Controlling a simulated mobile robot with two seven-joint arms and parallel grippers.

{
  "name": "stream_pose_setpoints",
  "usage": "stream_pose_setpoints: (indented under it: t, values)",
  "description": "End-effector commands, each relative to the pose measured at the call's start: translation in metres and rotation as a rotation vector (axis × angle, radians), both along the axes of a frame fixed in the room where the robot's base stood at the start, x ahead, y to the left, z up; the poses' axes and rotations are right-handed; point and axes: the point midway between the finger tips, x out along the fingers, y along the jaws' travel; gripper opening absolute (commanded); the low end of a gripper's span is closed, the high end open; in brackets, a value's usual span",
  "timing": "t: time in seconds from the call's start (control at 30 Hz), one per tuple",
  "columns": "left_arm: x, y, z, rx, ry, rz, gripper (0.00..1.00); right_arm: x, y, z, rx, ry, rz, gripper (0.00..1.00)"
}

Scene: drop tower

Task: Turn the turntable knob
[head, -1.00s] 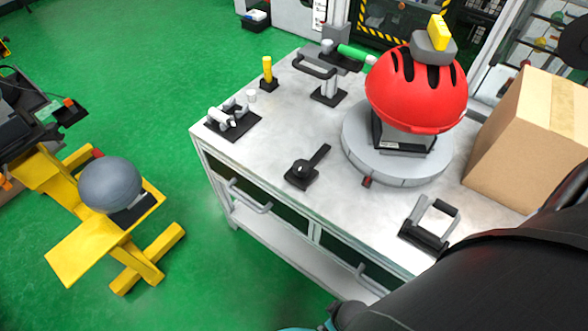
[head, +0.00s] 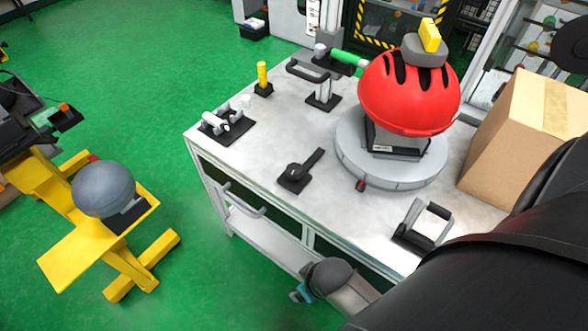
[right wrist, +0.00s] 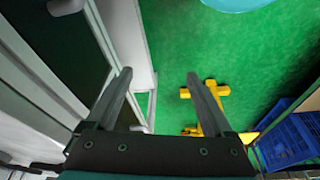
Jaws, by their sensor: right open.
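The turntable (head: 349,169) is a round light-grey disc on the workbench, with a red helmet (head: 405,98) mounted above it. A small dark red knob (head: 361,184) sticks out at the disc's front edge. My right arm comes in from the lower right, and its wrist end shows low beside the bench front, apart from the knob. In the right wrist view my right gripper (right wrist: 159,76) is open and empty, its two fingers pointing over the green floor beside the bench. The knob does not show there. My left gripper is not in view.
The bench (head: 262,190) also holds a black lever (head: 303,170), a grey handle fixture (head: 424,222), a yellow post (head: 262,77) and a cardboard box (head: 515,140) at right. A yellow stand (head: 90,245) is on the floor. A blue crate (right wrist: 290,138) shows at right in the wrist view.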

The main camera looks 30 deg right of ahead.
Motion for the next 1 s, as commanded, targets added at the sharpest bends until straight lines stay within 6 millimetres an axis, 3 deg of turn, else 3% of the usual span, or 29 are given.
stream_pose_setpoints:
  t: [0.37,0.53,1.0]
  values:
    - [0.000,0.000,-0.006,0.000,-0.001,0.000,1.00,0.031,-0.003,0.068,0.033,-0.150,-0.036,0.86]
    - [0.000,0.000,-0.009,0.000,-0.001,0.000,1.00,0.054,-0.014,0.105,0.062,-0.321,-0.081,0.86]
    - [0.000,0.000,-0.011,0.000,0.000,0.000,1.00,0.089,-0.053,0.147,0.070,-0.687,-0.192,0.86]
